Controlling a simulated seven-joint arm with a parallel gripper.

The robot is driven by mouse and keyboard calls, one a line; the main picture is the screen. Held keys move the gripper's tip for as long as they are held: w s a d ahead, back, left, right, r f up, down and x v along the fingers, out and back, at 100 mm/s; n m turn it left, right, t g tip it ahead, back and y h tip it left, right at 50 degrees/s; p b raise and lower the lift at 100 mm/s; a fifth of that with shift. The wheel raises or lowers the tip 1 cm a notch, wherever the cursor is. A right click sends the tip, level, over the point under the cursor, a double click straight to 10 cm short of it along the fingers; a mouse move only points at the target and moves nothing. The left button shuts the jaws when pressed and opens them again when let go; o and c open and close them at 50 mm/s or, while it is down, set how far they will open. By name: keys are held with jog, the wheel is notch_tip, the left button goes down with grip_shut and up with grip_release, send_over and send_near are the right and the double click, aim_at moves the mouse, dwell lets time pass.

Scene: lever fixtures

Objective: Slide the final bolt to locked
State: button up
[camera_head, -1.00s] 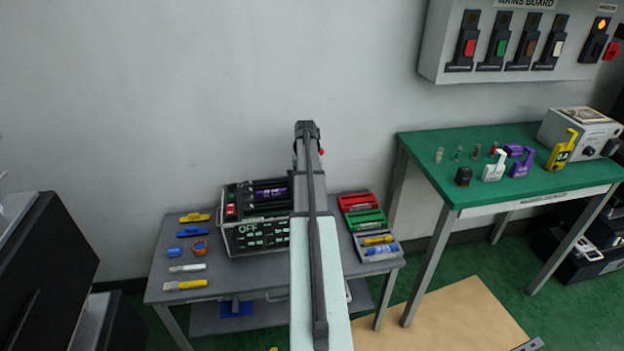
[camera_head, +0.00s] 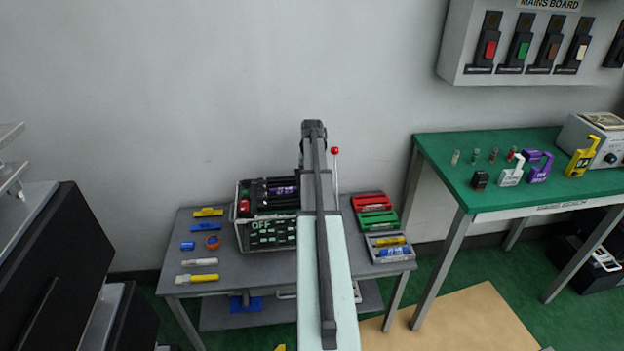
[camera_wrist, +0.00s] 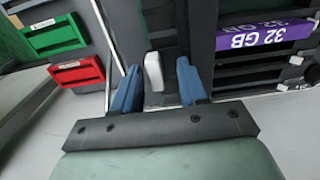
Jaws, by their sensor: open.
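The black device (camera_head: 244,232) with "OFF" lettering stands on the grey table. My arm crosses in front of its right side, so my gripper's fingers are hidden in the head view. In the wrist view my gripper (camera_wrist: 156,84) is open, its two blue fingers apart. A light grey tab (camera_wrist: 153,72) shows between the fingers, nearer the left one in depth I cannot judge; no firm contact shows. It may be the bolt's handle, but I cannot tell. A purple "32 GB" module (camera_wrist: 262,36) sits in the device to the right of the fingers. The bolt's position cannot be read.
A thin lever with a red knob (camera_head: 335,150) rises just right of my arm. Red (camera_head: 370,201) and green (camera_head: 377,221) trays lie on the table's right. Tools lie on its left, including a yellow-handled one (camera_head: 200,278). A green bench (camera_head: 470,150) stands further right.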

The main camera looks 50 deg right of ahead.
notch_tip(320, 180, up, 14)
dwell(0.6)
jog(key=shift+f, duration=0.1)
dwell(0.4)
